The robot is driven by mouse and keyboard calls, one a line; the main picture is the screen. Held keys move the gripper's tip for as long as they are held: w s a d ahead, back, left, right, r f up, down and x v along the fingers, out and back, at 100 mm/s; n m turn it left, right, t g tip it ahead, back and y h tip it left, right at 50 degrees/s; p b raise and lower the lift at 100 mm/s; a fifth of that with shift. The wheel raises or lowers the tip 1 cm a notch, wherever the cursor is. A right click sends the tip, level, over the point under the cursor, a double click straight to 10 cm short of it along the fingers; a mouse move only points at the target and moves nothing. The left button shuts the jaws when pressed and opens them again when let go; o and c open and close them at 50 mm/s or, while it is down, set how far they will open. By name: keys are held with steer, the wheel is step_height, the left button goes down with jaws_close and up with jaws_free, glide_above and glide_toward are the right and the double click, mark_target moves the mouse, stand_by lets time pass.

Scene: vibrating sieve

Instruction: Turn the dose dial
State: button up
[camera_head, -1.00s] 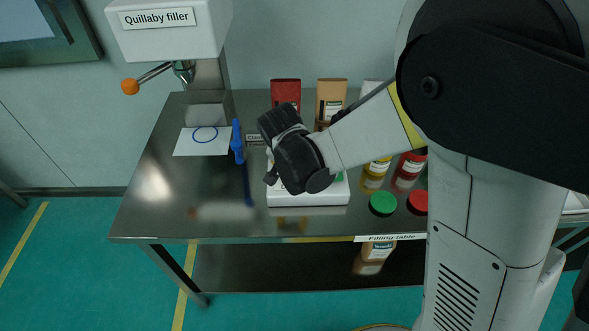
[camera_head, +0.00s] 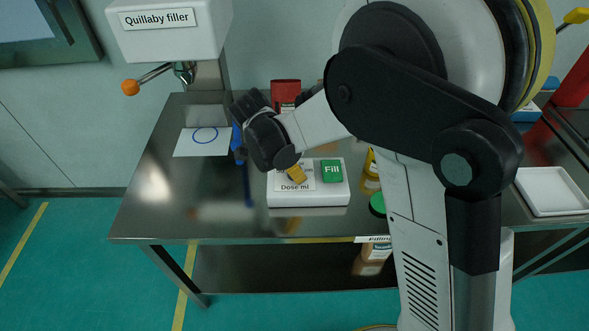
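The white control box (camera_head: 310,193) lies on the table with a label reading "Dose ml" and a green "Fill" button (camera_head: 332,171). A small yellow-brown piece (camera_head: 296,173) shows on the label, just below and right of my gripper; it looks like part of the dose dial, the rest of which I cannot make out. My gripper (camera_head: 263,136), black, hangs over the box's left rear corner and hides part of it. Its fingertips are not clear, and I cannot tell whether it is open or touches anything.
The Quillaby filler (camera_head: 170,30), with an orange-knobbed lever (camera_head: 130,87), stands back left above a white sheet (camera_head: 190,143). A blue object (camera_head: 237,140) is close beside my gripper. A red container (camera_head: 286,92) stands behind. The table's left front is clear.

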steer(key=shift+m, duration=0.5)
steer(key=o, duration=1.2)
steer(key=v, duration=1.2)
steer(key=shift+w, duration=0.2)
